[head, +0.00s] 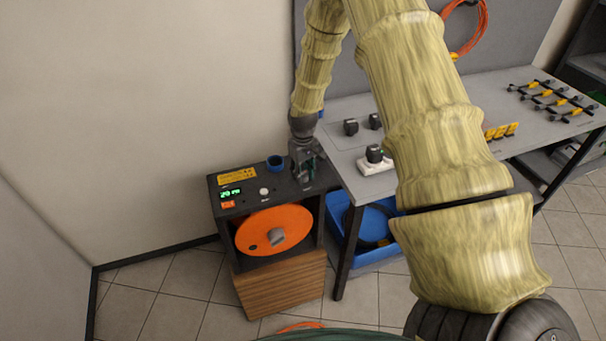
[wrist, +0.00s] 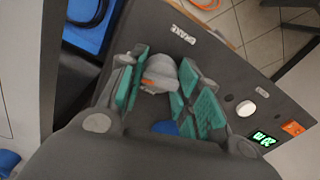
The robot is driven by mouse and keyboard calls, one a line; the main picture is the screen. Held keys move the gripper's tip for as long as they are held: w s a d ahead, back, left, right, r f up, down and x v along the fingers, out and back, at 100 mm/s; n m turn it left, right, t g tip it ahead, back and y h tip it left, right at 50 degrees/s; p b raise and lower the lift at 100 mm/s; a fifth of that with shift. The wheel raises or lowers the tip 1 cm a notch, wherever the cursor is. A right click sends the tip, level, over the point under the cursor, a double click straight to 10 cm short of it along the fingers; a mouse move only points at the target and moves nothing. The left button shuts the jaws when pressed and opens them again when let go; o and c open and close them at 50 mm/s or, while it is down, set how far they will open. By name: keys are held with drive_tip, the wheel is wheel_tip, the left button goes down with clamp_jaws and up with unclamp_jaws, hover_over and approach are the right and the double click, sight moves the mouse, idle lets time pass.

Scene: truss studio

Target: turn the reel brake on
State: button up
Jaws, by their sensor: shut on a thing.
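The reel unit (head: 228,208) is a dark cabinet with an orange reel (head: 273,230) on its front and a wooden lower panel. On its top, the grey brake knob (wrist: 160,72) with an orange mark sits near a label reading BRAKE (wrist: 183,34) in the wrist view. My gripper (wrist: 165,66) is shut on the knob, its teal pads on either side. In the head view my gripper (head: 304,168) is over the right part of the top and hides the knob.
The top also carries a blue round thing (head: 274,162), a white button (head: 264,191), a green display (head: 231,193) and a yellow label (head: 237,175). A grey table (head: 345,185) with black plugs stands close on the right. A blue bin (head: 372,225) is beneath it.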

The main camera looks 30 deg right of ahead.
sight(303, 172)
drive_tip(key=shift+m, duration=1.2)
drive_tip(key=o, duration=1.1)
drive_tip(key=shift+c, duration=0.2)
wheel_tip(303, 172, up, 12)
